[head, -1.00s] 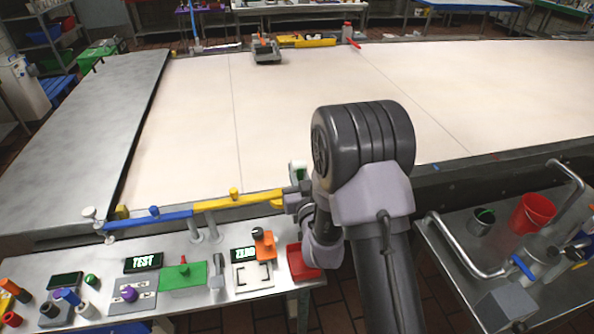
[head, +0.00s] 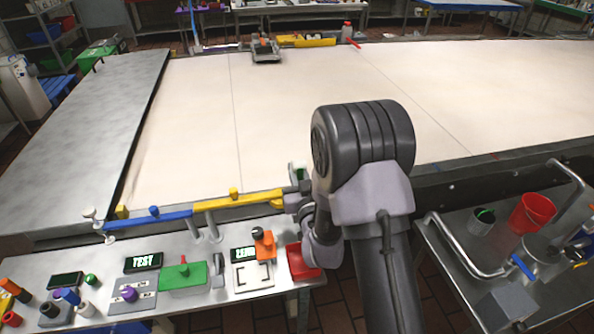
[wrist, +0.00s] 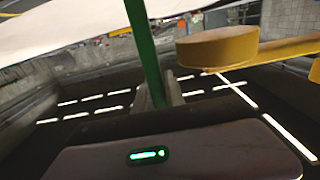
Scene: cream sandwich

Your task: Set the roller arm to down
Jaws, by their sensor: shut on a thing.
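A narrow green bar (wrist: 141,45) stands upright, slightly tilted, in the wrist view. I take it to be the roller arm, though its lower end is hidden. My gripper (wrist: 160,95) is shut on it low down. In the head view my gripper (head: 298,201) is at the near edge of the cream sheet, mostly hidden by my arm. A small bit of green (head: 300,173) shows just above it.
A yellow bar (head: 255,199) with a knob (wrist: 217,50) lies close beside my gripper, and a blue bar (head: 150,221) continues left. The front bench holds a red tray (head: 301,264), an orange block (head: 265,246) and a green box (head: 184,276). A steel cart (head: 455,286) stands right.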

